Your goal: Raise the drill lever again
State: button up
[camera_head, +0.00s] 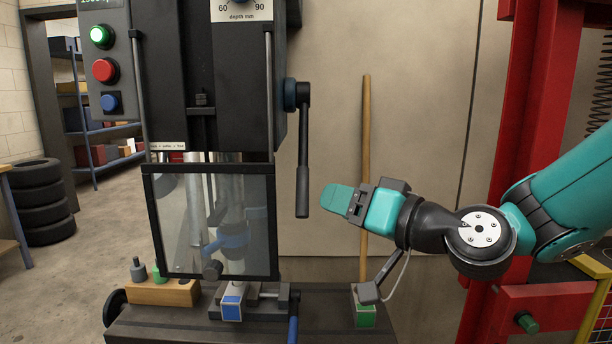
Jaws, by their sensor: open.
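The drill lever (303,150) is a black arm with a thicker grip at its lower end. It hangs straight down from a blue and black hub on the right side of the dark drill press (230,80). My gripper (338,199) has teal fingers and points left. Its tip is just right of the lever's grip, about level with its lower part, with a small gap in the picture. My gripper is open, with no object seen in it; the space between the fingers is mostly hidden from this side.
A clear framed guard (215,225) covers the front of the drill. Below it, a vise (255,298) with a blue-marked block stands on the dark base. A wooden pole (366,150) leans behind my gripper. A red frame (530,130) stands at the right behind my arm.

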aim_at(305, 191)
jog(key=p+x, duration=0.2)
jog(key=x, duration=0.4)
jog(key=shift+w+a+r+p, duration=0.15)
jog(key=shift+w+a+p, duration=0.05)
jog(key=shift+a+p, duration=0.1)
jog(key=shift+w+a, duration=0.5)
jog(key=shift+c, duration=0.5)
jog(key=shift+d, duration=0.1)
grip_shut()
